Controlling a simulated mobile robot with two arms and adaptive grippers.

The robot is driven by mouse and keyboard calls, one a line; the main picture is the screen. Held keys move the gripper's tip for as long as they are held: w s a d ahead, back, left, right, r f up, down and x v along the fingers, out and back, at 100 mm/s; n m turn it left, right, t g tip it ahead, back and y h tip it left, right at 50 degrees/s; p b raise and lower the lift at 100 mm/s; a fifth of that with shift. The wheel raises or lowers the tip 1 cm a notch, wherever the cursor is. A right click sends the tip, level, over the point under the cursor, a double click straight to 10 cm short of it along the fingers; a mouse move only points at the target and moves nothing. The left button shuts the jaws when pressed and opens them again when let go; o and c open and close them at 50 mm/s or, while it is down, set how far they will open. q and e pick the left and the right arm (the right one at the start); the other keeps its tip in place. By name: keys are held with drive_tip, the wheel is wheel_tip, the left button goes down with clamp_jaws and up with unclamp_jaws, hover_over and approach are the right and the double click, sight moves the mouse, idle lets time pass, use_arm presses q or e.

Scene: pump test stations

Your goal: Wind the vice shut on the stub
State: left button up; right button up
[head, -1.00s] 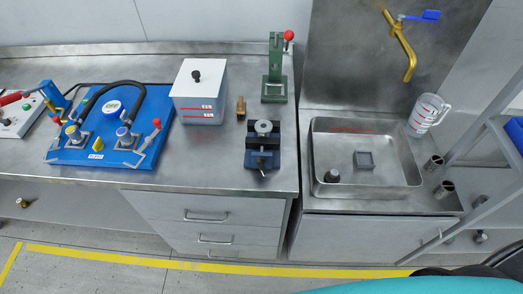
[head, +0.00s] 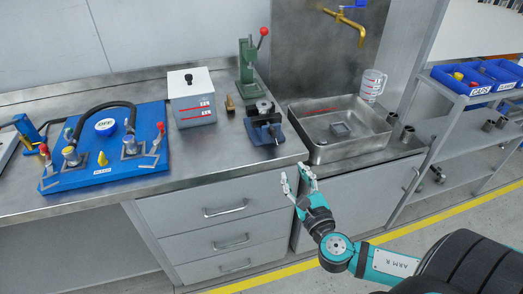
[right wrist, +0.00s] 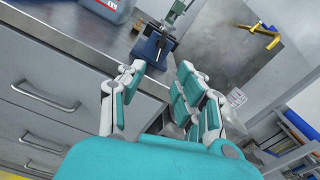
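The vice (head: 262,130) is dark blue and black and stands on the steel bench near its front right corner. A round grey piece (head: 264,106), which looks like the stub, sits at its top between the jaws; I cannot tell how tightly. My right gripper (head: 296,176) is open and empty, in front of the bench edge and lower right of the vice, apart from it. In the right wrist view the vice (right wrist: 153,50) shows beyond and between the open fingertips (right wrist: 161,70). Its handle is too small to make out clearly. My left gripper is not in view.
A green press (head: 250,72) with a red knob stands behind the vice. A brass fitting (head: 230,104) and a white-lidded container (head: 192,108) stand to its left. A blue pump board (head: 90,172) lies farther left. A sink (head: 322,150) is at the right.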

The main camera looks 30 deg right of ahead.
approach(275, 136)
drive_tip(key=p+x, duration=0.1)
drive_tip(key=x, duration=0.9)
drive_tip(key=shift+p, duration=0.3)
drive_tip(key=shift+w, duration=0.3)
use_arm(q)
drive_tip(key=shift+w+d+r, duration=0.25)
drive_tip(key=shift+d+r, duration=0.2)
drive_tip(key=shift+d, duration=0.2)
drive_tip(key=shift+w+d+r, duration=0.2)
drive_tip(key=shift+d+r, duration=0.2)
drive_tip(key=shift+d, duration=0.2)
use_arm(e)
clamp_jaws()
